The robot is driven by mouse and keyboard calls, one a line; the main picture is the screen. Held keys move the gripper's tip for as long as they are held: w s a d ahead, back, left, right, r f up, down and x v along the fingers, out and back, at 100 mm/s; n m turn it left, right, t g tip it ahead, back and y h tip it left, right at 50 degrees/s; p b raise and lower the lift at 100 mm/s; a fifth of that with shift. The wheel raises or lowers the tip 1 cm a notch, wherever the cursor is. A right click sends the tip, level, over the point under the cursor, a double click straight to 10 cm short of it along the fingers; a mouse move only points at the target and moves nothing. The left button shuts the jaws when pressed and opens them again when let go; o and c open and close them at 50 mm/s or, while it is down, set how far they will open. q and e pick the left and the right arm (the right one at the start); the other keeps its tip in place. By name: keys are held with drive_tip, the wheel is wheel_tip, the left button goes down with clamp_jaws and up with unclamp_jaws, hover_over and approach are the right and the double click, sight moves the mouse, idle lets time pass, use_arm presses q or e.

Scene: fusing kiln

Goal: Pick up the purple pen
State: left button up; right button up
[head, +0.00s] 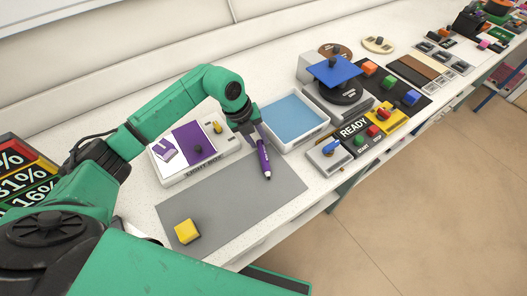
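The purple pen (264,161) is a slim purple stick with a pale band near its lower end. It points down and slightly right, over the right part of the grey mat (225,205). My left gripper (257,136) is at the pen's upper end, and its fingers appear closed around it. The fingers hide that end. I cannot tell whether the lower tip touches the mat. My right gripper is not in view.
A yellow block (187,231) sits on the mat's near left. The light box (184,179) with purple pieces is left of the pen. A white tray with a blue inside (325,122) is behind right. Control boxes with buttons and a READY panel (353,127) stand further right.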

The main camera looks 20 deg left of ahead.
use_arm(q)
drive_tip(key=shift+f, duration=0.15)
clamp_jaws()
